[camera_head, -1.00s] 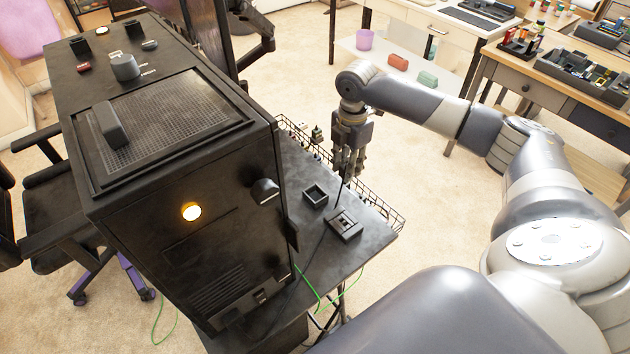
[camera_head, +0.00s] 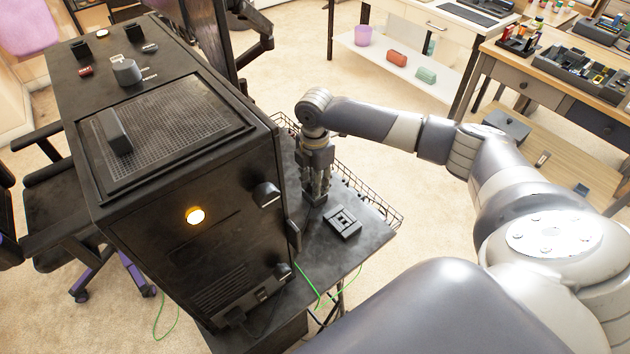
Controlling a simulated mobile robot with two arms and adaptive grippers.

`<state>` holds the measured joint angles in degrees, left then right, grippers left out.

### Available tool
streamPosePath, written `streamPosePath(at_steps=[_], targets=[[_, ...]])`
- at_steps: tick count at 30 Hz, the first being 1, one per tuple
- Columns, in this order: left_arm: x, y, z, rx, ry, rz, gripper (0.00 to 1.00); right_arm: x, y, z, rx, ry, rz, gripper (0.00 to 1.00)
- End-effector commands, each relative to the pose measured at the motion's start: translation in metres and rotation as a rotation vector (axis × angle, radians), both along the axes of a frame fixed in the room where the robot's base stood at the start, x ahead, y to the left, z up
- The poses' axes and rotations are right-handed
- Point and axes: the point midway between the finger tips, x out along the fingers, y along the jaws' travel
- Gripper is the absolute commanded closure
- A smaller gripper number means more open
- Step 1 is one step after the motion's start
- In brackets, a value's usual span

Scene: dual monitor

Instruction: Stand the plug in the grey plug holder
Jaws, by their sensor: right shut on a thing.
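My right gripper (camera_head: 317,191) points down over the black table beside the big dark cabinet. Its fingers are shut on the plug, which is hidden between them. The fingertips are at the small dark square open-topped holder (camera_head: 313,201), which is mostly covered by the gripper. I cannot tell whether the plug is inside the holder or just above it. My left gripper is not in view.
A dark socket block (camera_head: 342,222) lies on the table (camera_head: 358,247), just right of and nearer than the holder. A wire rack (camera_head: 368,190) runs along the far edge. The dark cabinet (camera_head: 190,220) stands close on the left. Green wires (camera_head: 312,283) hang at the front.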

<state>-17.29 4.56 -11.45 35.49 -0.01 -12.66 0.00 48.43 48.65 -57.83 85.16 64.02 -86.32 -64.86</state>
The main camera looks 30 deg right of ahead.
Motion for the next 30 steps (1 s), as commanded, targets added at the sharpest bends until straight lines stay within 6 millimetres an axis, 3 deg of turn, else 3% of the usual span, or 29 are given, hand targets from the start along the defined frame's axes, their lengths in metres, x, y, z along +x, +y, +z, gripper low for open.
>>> streamPosePath(at_steps=[3, 4, 6, 19, 23, 30], targets=[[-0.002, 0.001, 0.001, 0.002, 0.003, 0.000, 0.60, 0.000, 0.000, -0.003, 0.000, 0.001, 0.000, 0.99], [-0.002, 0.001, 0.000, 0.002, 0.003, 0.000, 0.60, 0.000, 0.000, -0.003, 0.000, 0.000, 0.000, 0.68], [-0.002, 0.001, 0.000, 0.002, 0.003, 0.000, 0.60, 0.000, 0.000, -0.003, 0.000, 0.000, 0.000, 0.52], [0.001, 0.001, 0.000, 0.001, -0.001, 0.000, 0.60, 0.000, 0.000, 0.004, 0.000, -0.002, 0.000, 0.52], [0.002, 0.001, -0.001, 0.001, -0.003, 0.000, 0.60, 0.001, 0.000, 0.023, 0.000, -0.004, 0.001, 0.52], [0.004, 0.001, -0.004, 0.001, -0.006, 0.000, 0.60, 0.001, 0.000, 0.076, 0.000, -0.004, 0.001, 0.52]])
